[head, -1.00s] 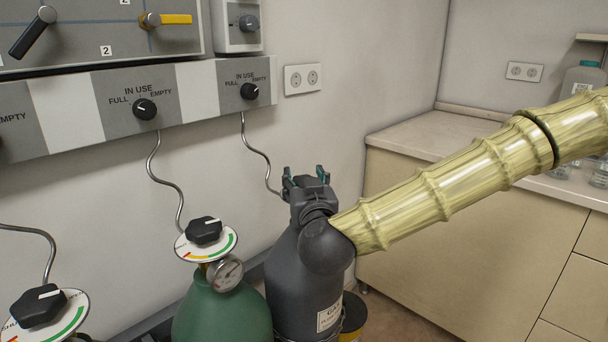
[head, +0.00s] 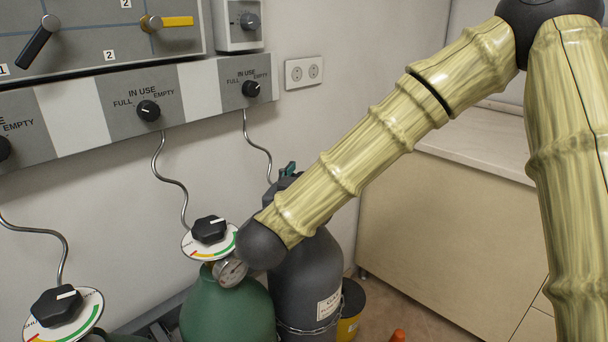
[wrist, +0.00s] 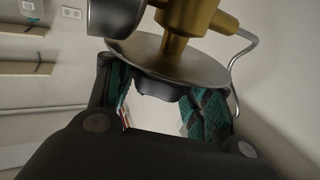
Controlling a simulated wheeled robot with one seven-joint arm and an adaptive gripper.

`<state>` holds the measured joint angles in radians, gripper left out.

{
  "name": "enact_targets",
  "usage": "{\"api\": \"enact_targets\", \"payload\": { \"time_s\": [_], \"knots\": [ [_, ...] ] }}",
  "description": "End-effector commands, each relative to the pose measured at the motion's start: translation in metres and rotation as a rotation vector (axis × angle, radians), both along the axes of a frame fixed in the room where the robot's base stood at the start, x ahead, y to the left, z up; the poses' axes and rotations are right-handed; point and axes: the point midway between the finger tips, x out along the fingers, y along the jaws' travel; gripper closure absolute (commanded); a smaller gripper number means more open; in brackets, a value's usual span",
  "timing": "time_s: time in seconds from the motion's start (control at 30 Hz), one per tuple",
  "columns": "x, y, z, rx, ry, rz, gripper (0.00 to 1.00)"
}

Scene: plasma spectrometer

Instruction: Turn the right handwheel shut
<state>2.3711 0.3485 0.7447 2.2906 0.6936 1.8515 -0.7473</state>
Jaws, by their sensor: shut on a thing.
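The right handwheel, a black knob (wrist: 162,88) under a round metal dial plate (wrist: 165,60), shows in the wrist view between my teal-padded fingers. My gripper (wrist: 163,99) is shut on this knob, one finger on either side. In the head view my arm hides the right handwheel and its dial. Only a bit of my gripper (head: 288,172) shows there, above the dark grey cylinder (head: 307,275). The wrist view looks upside down, with the brass valve body (wrist: 188,25) above the plate. The knob's pointer mark is hidden.
The green cylinder (head: 228,310) with its black handwheel (head: 209,229) and pressure gauge (head: 230,272) stands close left, beside my wrist joint. Another handwheel (head: 57,305) is at the lower left. The panel (head: 85,120) runs along the wall above. A counter (head: 450,210) stands at right.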

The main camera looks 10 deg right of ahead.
Motion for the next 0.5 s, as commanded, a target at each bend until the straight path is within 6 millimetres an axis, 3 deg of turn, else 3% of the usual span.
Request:
{"api": "enact_targets", "payload": {
  "time_s": [0.5],
  "knots": [
    [0.0005,-0.0013,0.0002,0.001,-0.001,-0.063,0.72]
  ]
}}
